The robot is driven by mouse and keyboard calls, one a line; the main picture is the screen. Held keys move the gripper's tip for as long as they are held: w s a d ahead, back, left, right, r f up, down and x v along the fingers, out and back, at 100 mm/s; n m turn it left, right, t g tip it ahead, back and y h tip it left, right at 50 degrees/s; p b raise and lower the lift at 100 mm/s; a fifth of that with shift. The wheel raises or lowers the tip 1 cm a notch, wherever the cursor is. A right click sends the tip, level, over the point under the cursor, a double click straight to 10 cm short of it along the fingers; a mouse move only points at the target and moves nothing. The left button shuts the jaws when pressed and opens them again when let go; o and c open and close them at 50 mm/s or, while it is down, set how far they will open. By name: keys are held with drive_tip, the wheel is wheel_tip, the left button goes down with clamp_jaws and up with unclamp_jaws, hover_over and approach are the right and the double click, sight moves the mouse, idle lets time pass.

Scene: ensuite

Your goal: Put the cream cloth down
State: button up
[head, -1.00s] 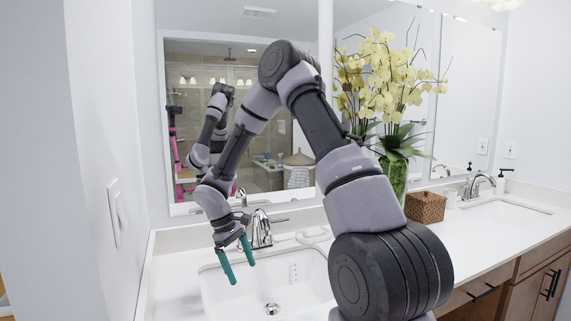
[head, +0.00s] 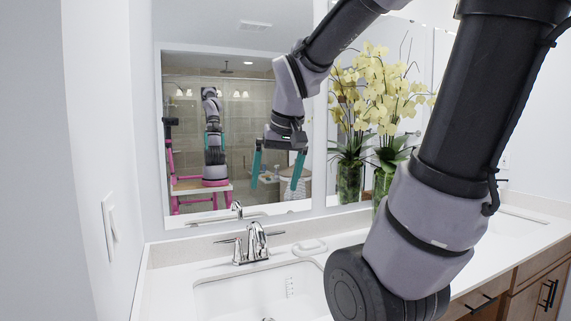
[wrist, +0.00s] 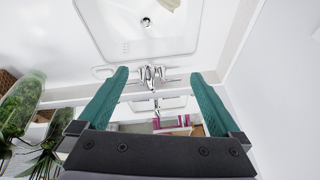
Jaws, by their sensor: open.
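My gripper (head: 277,172) is open and empty, raised above the faucet in front of the mirror, fingers pointing down. In the wrist view its two teal fingers (wrist: 160,76) stand wide apart with nothing between them.
The chrome faucet (head: 255,243) stands behind the near sink. A white soap dish (head: 309,247) sits to its right. A vase of yellow orchids (head: 385,105) is further right, partly behind my arm. The left wall (head: 100,150) and the mirror (head: 185,75) bound the space.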

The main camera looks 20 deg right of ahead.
drive_tip(key=s+r+m+t+y, duration=0.1)
drive_tip(key=s+r+m+t, duration=0.1)
drive_tip(key=s+r, duration=0.2)
drive_tip(key=shift+s+t+y, duration=0.3)
drive_tip(key=shift+s+y, duration=0.1)
drive_tip(key=shift+s, duration=0.3)
drive_tip(key=shift+r, duration=0.1)
